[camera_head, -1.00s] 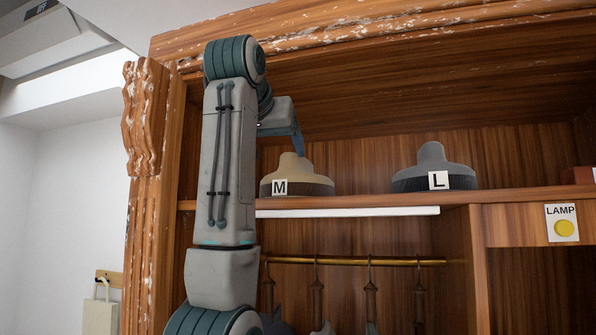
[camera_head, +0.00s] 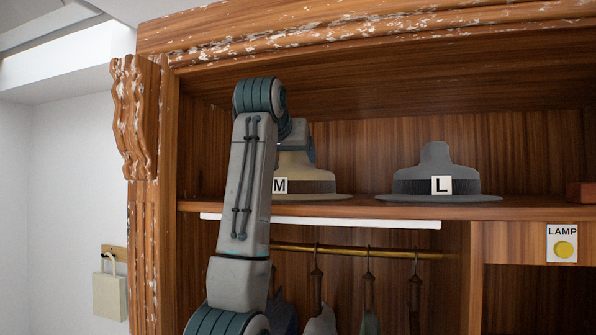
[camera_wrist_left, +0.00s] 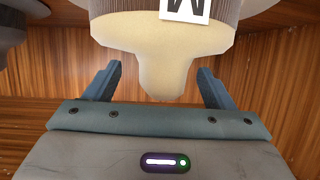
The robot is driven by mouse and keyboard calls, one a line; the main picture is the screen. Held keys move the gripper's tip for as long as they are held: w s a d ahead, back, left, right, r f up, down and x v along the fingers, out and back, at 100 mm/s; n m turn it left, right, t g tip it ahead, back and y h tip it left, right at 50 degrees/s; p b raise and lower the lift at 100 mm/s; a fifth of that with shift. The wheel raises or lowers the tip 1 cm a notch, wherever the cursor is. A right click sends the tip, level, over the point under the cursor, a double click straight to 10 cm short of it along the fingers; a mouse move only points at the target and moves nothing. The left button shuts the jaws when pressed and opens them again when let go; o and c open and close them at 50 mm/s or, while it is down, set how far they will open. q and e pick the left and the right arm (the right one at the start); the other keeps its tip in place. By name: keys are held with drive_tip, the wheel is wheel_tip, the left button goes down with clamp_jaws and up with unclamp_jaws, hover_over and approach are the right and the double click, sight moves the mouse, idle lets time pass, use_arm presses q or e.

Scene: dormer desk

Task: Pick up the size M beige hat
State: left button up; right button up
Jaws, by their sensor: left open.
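The size M beige hat (camera_head: 300,175) sits on the upper wardrobe shelf, with a dark band and a white M tag. My left arm hides its left part in the head view. In the left wrist view the hat (camera_wrist_left: 165,50) appears upside down, its pinched crown top between the two fingers. My left gripper (camera_wrist_left: 160,71) is open, with a finger on either side of the crown; contact cannot be told. In the head view the left gripper (camera_head: 297,133) is mostly hidden behind my arm, at the crown. My right gripper is not in view.
A grey hat (camera_head: 436,175) with an L tag stands to the right on the same shelf (camera_head: 350,208). Clothes hang from a brass rail (camera_head: 345,252) below. A lamp button (camera_head: 563,248) is at the right. The wardrobe's top and left post frame the shelf.

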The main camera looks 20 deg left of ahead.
use_arm(q)
drive_tip(key=w+p, duration=0.2)
drive_tip(key=w, duration=0.1)
drive_tip(key=shift+w+a+r+p, duration=0.1)
drive_tip(key=shift+w+r+p, duration=0.05)
drive_tip(key=shift+w+p, duration=0.25)
drive_tip(key=shift+w+f, duration=0.4)
drive_tip(key=shift+w, duration=0.05)
drive_tip(key=shift+s, duration=0.1)
drive_tip(key=c, duration=1.1)
drive_tip(key=shift+r, duration=0.15)
drive_tip(key=shift+c, duration=0.2)
